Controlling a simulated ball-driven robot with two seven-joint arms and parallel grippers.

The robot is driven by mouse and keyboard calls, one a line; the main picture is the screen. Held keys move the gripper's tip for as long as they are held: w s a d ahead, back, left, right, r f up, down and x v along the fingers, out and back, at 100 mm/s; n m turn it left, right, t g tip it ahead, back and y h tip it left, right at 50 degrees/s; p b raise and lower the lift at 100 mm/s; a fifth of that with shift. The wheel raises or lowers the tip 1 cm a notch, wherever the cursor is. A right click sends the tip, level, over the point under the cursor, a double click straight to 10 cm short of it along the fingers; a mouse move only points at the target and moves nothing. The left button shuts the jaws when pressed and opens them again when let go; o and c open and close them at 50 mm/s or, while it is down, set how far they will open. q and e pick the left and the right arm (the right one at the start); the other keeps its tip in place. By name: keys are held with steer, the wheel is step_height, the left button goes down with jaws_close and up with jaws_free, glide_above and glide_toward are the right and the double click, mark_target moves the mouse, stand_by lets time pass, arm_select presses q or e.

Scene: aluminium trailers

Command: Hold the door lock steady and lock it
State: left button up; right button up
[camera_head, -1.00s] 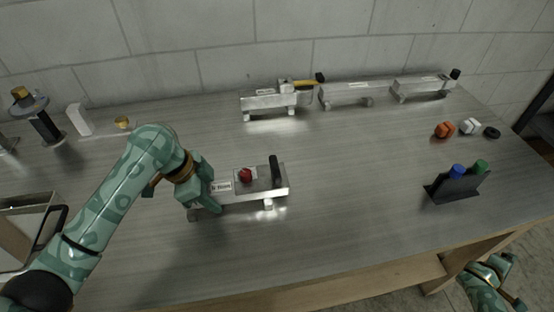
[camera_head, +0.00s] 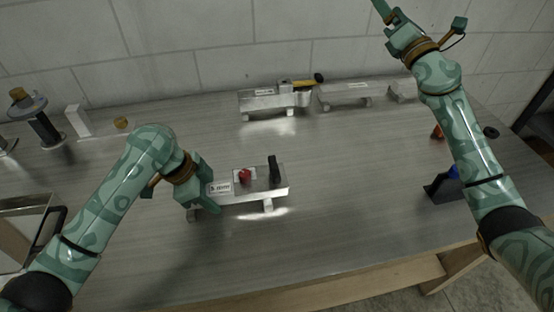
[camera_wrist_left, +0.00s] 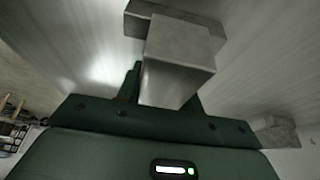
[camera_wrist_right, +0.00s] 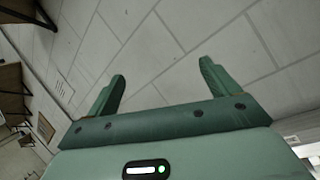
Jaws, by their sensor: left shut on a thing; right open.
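The door lock (camera_head: 240,199) is a low aluminium trailer on the table, with a red knob (camera_head: 245,176), a black upright handle (camera_head: 274,169) and a white label (camera_head: 220,188). My left gripper (camera_head: 207,196) is shut on its left end. In the left wrist view a metal block of the lock (camera_wrist_left: 178,62) sits between the fingers (camera_wrist_left: 165,95). My right gripper (camera_head: 424,22) is raised high in front of the wall, far from the lock. In the right wrist view it is open and empty (camera_wrist_right: 160,88), facing the wall.
Behind stand more aluminium trailers, one with a yellow-handled part (camera_head: 304,83), another plain (camera_head: 345,95). A dark holder with a blue-topped item (camera_head: 440,187) is partly behind my right arm. The table between the lock and that holder is clear.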

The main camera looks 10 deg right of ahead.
steer(key=a+r+n+g+y, duration=0.2)
steer(key=a+n+g+y, duration=0.2)
steer(key=a+n+y, duration=0.45)
steer(key=n+g+h, duration=0.8)
steer(key=n+g, duration=0.5)
steer(key=g, duration=0.5)
glide_above(275, 166)
steer(key=d, duration=0.5)
step_height(275, 166, down, 15)
steer(key=shift+h, duration=0.25)
steer(key=x, duration=1.1)
steer(key=shift+s+a+f, duration=0.2)
steer(key=shift+a+f, duration=0.05)
steer(key=shift+f, duration=0.05)
steer(key=c, duration=1)
